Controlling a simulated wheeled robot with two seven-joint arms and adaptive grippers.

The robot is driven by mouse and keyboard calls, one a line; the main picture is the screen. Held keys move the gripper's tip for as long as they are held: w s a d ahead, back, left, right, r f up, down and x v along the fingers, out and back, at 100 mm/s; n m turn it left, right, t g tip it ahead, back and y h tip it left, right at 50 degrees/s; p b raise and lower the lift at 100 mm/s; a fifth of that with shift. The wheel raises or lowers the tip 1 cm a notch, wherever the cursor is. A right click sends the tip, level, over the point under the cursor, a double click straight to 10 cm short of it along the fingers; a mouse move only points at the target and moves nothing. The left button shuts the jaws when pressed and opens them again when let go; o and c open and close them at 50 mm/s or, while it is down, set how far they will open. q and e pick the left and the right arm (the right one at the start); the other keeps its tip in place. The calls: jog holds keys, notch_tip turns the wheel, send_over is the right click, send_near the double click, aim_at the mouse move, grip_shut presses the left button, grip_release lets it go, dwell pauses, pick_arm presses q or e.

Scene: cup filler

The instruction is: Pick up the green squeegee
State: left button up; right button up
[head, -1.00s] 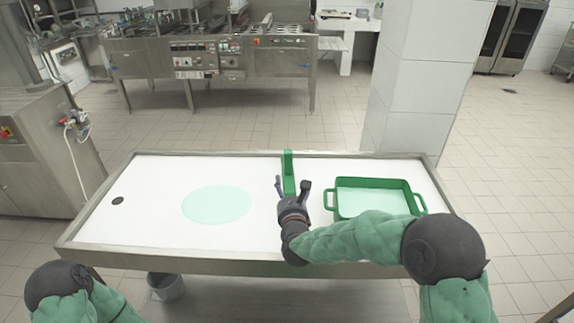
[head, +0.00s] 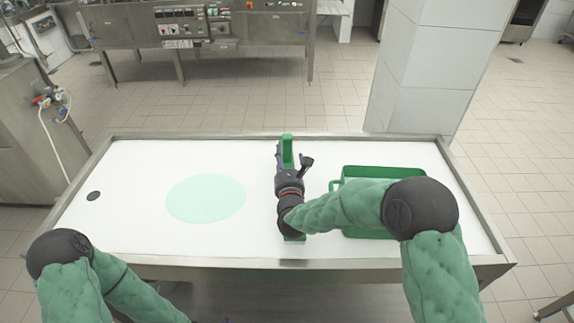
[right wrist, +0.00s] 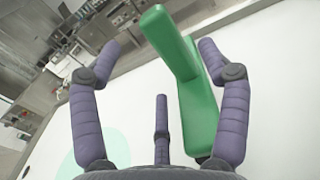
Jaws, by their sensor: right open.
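In the right wrist view the squeegee (right wrist: 200,112) lies between the open fingers of my right gripper (right wrist: 160,60), close to the right finger. The fingers are not closed on it, and I cannot tell whether the right finger touches it. My left gripper is out of view; only part of my left arm shows at the lower left.
A green tray (head: 400,172) with handles stands right of the squeegee, partly hidden by my right arm. A pale green round patch (head: 206,199) and a dark hole (head: 94,196) mark the left half of the table (head: 150,160). A metal rim (head: 225,263) edges it.

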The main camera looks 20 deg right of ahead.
aim_at(285, 148)
jog(key=shift+w+d+f, duration=0.1)
jog(key=shift+w+f, duration=0.1)
jog(key=shift+w, duration=0.3)
jog(key=w+b, duration=0.1)
jog(key=w, duration=0.1)
jog(key=w+d, duration=0.1)
jog(key=w, duration=0.2)
jog(key=shift+w+b, duration=0.35)
jog(key=shift+b, duration=0.05)
jog(key=shift+w+d, duration=0.1)
jog(key=shift+w, duration=0.2)
jog(key=shift+r, duration=0.1)
grip_shut()
